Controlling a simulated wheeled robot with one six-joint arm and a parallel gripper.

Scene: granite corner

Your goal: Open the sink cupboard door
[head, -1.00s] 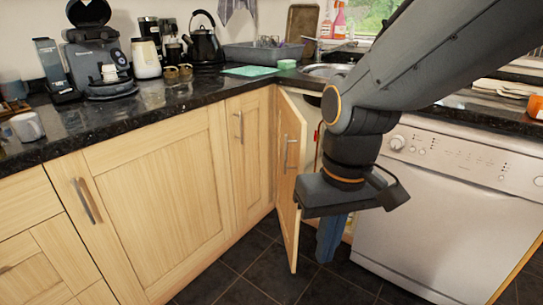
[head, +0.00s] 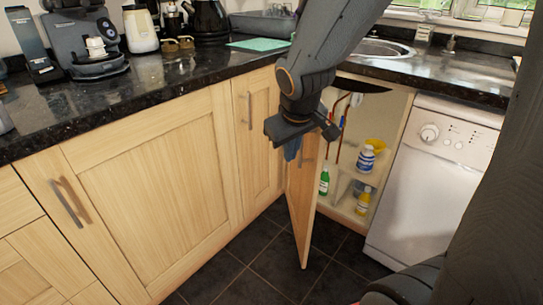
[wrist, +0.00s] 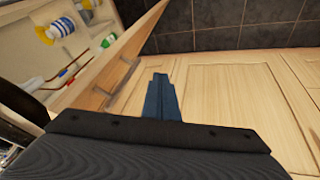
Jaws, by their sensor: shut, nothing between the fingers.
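The sink cupboard door (head: 302,215) is pale wood and stands well open, swung out from the corner below the sink (head: 382,48). In the wrist view the door (wrist: 128,50) runs across the upper left, with its bar handle (wrist: 122,76) on the face towards my fingers. My gripper (head: 291,149) is at the top of the door in the head view and hides part of its upper end. Its blue fingers (wrist: 162,95) are shut and empty, apart from the handle, between the door and the left cupboards. Bottles (head: 365,158) show inside the open cupboard.
A white dishwasher (head: 430,190) stands right of the opening. Wooden cupboards (head: 150,175) and a dark worktop (head: 150,95) with a coffee machine (head: 85,45) line the left. The dark tiled floor (head: 245,270) is clear in front.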

